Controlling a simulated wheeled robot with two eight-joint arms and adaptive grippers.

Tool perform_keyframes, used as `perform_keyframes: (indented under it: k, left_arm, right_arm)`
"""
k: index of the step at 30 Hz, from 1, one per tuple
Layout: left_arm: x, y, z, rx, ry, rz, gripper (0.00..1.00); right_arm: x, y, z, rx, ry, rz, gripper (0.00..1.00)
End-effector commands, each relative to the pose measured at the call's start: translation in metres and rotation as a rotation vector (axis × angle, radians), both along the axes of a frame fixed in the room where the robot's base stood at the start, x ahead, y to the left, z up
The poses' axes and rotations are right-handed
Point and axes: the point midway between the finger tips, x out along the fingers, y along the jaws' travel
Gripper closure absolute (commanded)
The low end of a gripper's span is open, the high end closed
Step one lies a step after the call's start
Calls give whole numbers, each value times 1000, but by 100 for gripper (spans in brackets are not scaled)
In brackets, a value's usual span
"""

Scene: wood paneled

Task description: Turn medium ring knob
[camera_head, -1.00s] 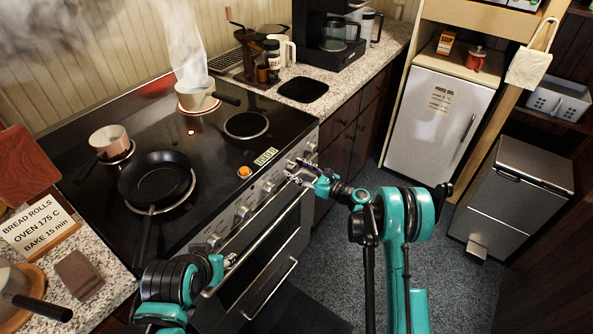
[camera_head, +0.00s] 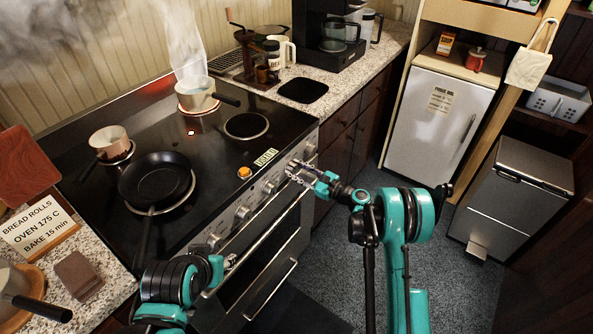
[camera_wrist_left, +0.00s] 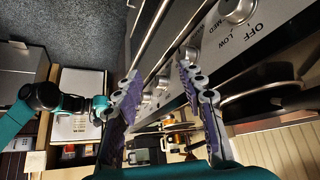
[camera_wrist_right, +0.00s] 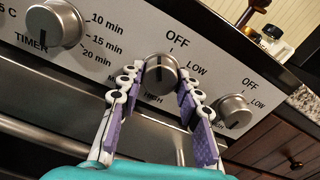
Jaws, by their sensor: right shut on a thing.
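My right gripper (camera_head: 298,172) is at the stove's front panel. In the right wrist view its two purple-padded fingers (camera_wrist_right: 158,92) are closed around the sides of a round metal knob (camera_wrist_right: 160,68). OFF is printed above this knob and LOW to its right; a finger partly covers the other labels. My left gripper (camera_wrist_left: 165,92) is open and empty in front of the panel, near another knob (camera_wrist_left: 237,8) marked OFF, LOW and MED.
The timer knob (camera_wrist_right: 55,24) is left of the held knob and another knob (camera_wrist_right: 235,110) is right of it. A steaming pot (camera_head: 197,95), a pan (camera_head: 156,178) and a small pot (camera_head: 110,141) stand on the cooktop. The oven handle (camera_head: 262,238) runs below the knobs.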

Motion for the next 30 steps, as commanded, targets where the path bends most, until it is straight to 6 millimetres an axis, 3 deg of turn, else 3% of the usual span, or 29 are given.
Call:
perform_keyframes:
  k: [30]
  left_arm:
    - [0, 0, 0, 0, 0, 0, 60]
  right_arm:
    - [0, 0, 0, -568, -781, 1, 95]
